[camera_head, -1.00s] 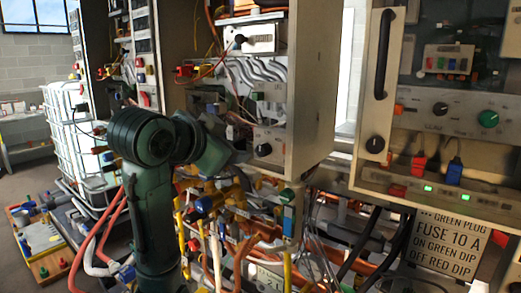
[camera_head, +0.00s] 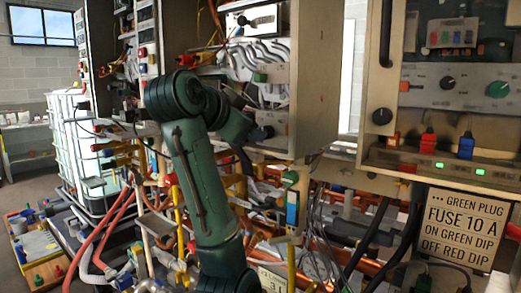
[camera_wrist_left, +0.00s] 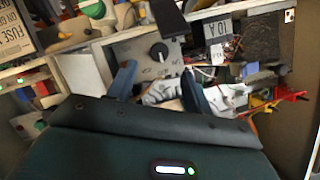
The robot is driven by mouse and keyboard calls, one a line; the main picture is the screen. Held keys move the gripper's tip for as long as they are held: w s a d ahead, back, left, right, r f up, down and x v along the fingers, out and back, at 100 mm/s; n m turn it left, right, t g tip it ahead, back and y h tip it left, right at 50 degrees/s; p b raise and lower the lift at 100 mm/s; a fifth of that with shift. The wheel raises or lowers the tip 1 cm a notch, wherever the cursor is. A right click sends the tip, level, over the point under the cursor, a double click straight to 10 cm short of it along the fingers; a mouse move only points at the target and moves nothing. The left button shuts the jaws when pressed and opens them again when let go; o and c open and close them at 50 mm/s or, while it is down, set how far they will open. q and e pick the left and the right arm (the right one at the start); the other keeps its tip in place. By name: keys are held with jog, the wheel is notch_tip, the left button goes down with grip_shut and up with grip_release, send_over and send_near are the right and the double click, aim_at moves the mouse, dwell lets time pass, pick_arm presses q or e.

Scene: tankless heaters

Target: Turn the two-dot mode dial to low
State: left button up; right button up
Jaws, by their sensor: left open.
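A black dial (camera_wrist_left: 159,52) sits on a grey panel (camera_wrist_left: 140,60) in the left wrist view; the panel's small marks are too blurred to read. In the head view a black dial (camera_head: 268,131) shows on the middle cabinet's lower panel, just right of my wrist. My left gripper (camera_wrist_left: 160,88) is open and empty, its two fingers apart below the dial in the wrist view and not visibly touching it. In the head view my arm's wrist hides the fingers. I cannot make out a two-dot mark. My right gripper is in neither view.
The right cabinet has a black knob (camera_head: 447,83), a green knob (camera_head: 498,89) and a lower black knob (camera_head: 382,116). Pipes and cables crowd below the middle cabinet. A caged white tank (camera_head: 85,140) stands at left.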

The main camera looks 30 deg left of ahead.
pick_arm(q)
jog(key=x, duration=0.6)
jog(key=shift+w+p, duration=0.15)
jog(key=shift+p, duration=0.25)
jog(key=shift+w+f, duration=0.3)
jog(key=shift+w, duration=0.15)
jog(key=shift+c, duration=0.5)
jog(key=c, duration=0.9)
